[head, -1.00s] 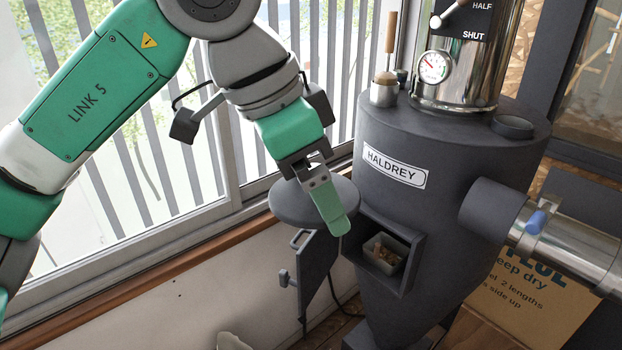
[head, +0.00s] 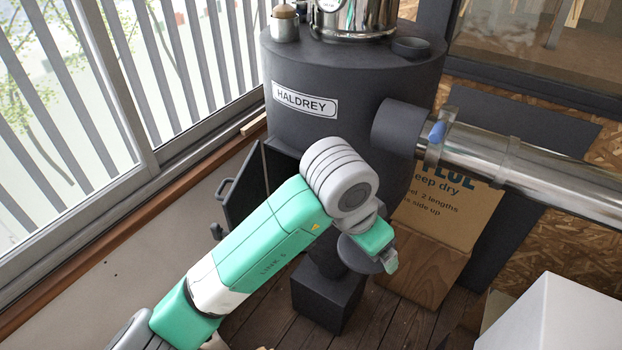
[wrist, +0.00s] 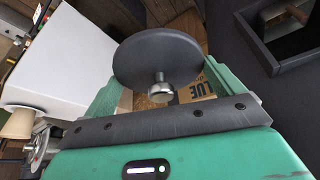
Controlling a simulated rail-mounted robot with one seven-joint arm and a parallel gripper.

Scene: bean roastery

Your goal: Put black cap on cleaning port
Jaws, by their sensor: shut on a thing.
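The black cap (head: 358,252) is a round dark disc with a silver knob; it also shows in the wrist view (wrist: 158,52). My gripper (head: 389,258) is shut on the knob, which sits between the green fingers in the wrist view (wrist: 160,92). The cap hangs in the air in front of the lower part of the dark HALDREY machine (head: 350,75). A round dark collar (head: 411,47) stands on the machine's top; I cannot tell whether it is the cleaning port. A dark-framed square opening (wrist: 280,64) is at the wrist view's right; my arm mostly hides it in the head view.
A hinged door (head: 243,188) stands open at the machine's left. A steel pipe (head: 540,172) with a blue-handled clamp runs right. A cardboard box (head: 440,205) stands behind my gripper. A white box (head: 540,318) is at the lower right. The window side is clear.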

